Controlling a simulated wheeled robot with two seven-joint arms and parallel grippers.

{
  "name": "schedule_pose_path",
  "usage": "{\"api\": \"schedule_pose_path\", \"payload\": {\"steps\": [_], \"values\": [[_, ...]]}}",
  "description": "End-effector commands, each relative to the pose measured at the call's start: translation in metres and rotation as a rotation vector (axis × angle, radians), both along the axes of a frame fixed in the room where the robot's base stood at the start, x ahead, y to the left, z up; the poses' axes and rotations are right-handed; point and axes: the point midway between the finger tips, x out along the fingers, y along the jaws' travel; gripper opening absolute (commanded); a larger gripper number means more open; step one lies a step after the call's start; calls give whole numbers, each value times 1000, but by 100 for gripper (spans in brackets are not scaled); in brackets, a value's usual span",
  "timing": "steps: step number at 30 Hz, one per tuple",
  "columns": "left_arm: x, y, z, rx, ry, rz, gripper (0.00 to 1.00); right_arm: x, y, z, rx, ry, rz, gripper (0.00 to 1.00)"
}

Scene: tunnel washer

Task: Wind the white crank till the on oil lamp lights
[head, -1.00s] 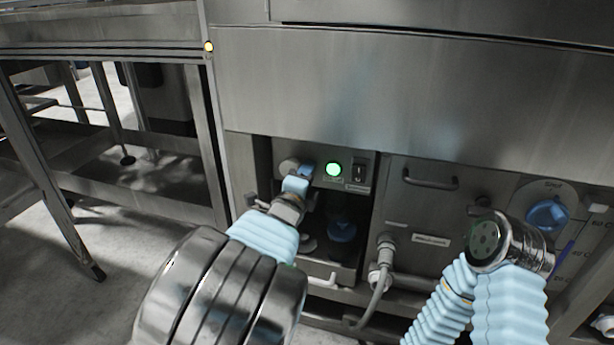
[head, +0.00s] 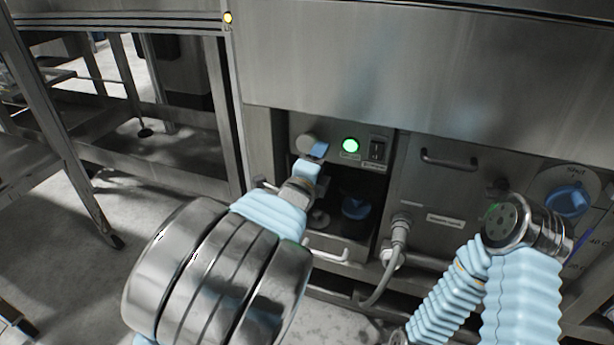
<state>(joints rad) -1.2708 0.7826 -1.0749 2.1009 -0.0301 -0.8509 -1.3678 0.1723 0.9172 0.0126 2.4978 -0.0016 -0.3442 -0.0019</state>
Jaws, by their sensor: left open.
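A round green lamp (head: 351,145) glows on the small panel in the open bay; its label is too small to read. A pale round knob (head: 305,143) sits left of it on the panel. A white bar-like handle (head: 326,255) shows low at the front of the bay; I cannot tell which of these is the crank. My left gripper (head: 314,160) is open, its blue fingertips just in front of the pale knob and left of the lamp. Contact cannot be made out. My right arm shows at the lower right, but its gripper is not in view.
A dark rocker switch (head: 377,150) is right of the lamp. A blue knob (head: 355,208) sits inside the bay. A grey plug with a cable (head: 398,240) and a door handle (head: 450,160) are to the right. A blue dial (head: 568,201) is far right. A steel table stands left.

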Motion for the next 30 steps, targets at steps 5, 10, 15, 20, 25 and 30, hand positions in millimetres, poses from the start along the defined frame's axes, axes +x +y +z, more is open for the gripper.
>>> {"api": "schedule_pose_path", "payload": {"steps": [5, 10, 15, 20, 25, 30], "values": [[-44, 14, 2, -4, 2, 0, 48, 0, 0, 7, 0, 1, 0, 43], [-79, 25, 1, -2, 5, 1, 48, 0, 0, 12, 0, 2, 1, 43], [-98, 32, 0, 0, 3, 2, 48, 0, -1, 16, -1, 0, 0, 43], [-103, 34, -1, 0, 4, 3, 48, 0, -1, 16, -2, 0, 0, 43], [-103, 34, -1, 0, 4, 4, 48, 0, -1, 16, -2, 0, 0, 43], [-103, 34, -1, 0, 4, 3, 48, 0, -1, 16, -2, 0, 0, 43]]}}
